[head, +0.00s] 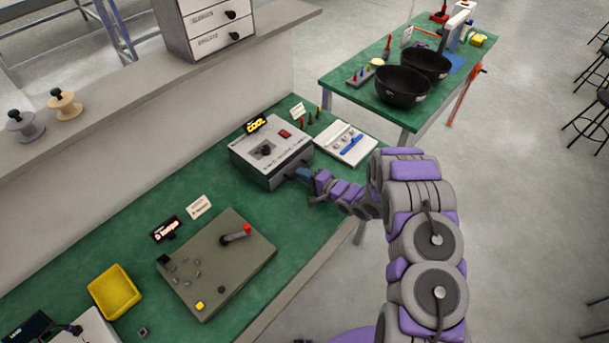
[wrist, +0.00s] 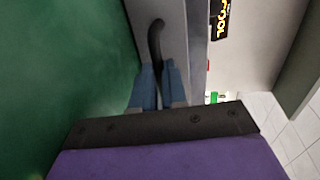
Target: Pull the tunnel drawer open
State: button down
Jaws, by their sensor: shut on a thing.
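The tunnel unit is a light grey box (head: 265,150) on the green bench, with a dark knob and a red button on top and a "COOL" sign behind it. I take its front face to be the tunnel drawer; it shows as a grey panel (wrist: 172,38) in the wrist view. A black curved handle (wrist: 156,45) stands out from this panel. My gripper (head: 303,174) is at the front of the box. In the wrist view its blue fingers (wrist: 159,88) are closed around the handle's lower part. The drawer's seam is not clear, so I cannot tell how far it is open.
A white panel with a blue bar (head: 345,143) lies right of the box. A grey-green board with a red-tipped lever (head: 215,262) and a yellow tray (head: 115,291) are to the left. Bare green bench (head: 285,215) lies before the box.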

jog(key=shift+f, duration=0.1)
jog(key=f+p+v, duration=0.1)
jog(key=v, duration=0.4)
jog(key=f+p+v, duration=0.1)
jog(key=v, duration=0.4)
jog(key=f+p+v, duration=0.1)
jog(key=p+v, duration=0.1)
jog(key=v, duration=0.2)
jog(key=shift+s+d, duration=0.4)
jog(key=shift+d, duration=0.25)
jog(key=c, duration=1.2)
grip_release()
jog(key=shift+o, duration=0.2)
jog(key=p+v, duration=0.1)
jog(key=v, duration=1.6)
jog(key=shift+d, duration=0.25)
